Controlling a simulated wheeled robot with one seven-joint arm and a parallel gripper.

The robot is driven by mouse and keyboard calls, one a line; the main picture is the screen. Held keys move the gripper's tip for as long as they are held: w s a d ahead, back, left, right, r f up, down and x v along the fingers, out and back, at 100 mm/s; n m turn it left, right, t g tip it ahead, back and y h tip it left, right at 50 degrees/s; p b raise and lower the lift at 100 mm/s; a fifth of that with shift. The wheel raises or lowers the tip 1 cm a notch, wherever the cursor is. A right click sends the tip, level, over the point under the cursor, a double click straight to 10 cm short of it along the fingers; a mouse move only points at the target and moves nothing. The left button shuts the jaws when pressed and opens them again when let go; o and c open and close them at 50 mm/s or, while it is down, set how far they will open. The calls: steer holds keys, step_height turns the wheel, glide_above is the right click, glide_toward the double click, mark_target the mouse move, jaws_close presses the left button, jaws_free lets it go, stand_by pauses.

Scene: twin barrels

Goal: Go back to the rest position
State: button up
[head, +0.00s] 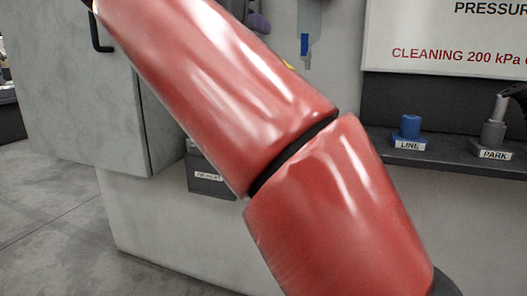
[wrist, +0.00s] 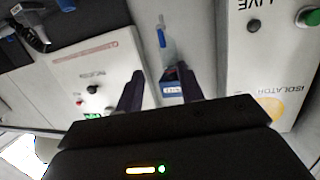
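My gripper (wrist: 159,70) shows in the wrist view, with two dark fingers spread apart. I see nothing held between them. A small dark box with a label (wrist: 172,88) and a pale hanging thing with a blue part (wrist: 162,36) show beyond the gap, apart from the fingers as far as I can tell. In the head view my red-sleeved arm crosses the picture from upper left to lower right. My gripper is out of that view.
A grey cabinet (head: 75,85) stands at left. A dark shelf (head: 450,158) at right bears a blue LINE fitting (head: 410,130) and a grey PARK fitting (head: 493,132). The wrist view shows a knobbed panel (wrist: 75,75) and an isolator panel (wrist: 255,60). Floor (head: 50,220) is clear at lower left.

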steer(key=s+d+f+n+g+y+p, duration=0.1)
steer(key=s+d+f+n+g+y, duration=0.15)
steer(key=d+f, duration=0.55)
steer(key=s+d+f+n+g+y+p, duration=0.15)
steer(key=d+f+n, duration=0.3)
steer(key=f, duration=0.55)
steer(key=s+d+f+g+y, duration=0.1)
steer(key=s+f, duration=0.3)
steer(key=f, duration=0.4)
steer(key=s+d+f+g+y+p, duration=0.1)
steer(key=s+d+f+y, duration=0.1)
steer(key=s+f, duration=0.3)
steer(key=s+d+f+g+y, duration=0.1)
steer(key=s+f, duration=0.4)
steer(key=f, duration=0.6)
steer(key=shift+s+d+f+m+g, duration=0.2)
steer(key=shift+d+f+m+g, duration=0.15)
steer(key=shift+d+g, duration=0.45)
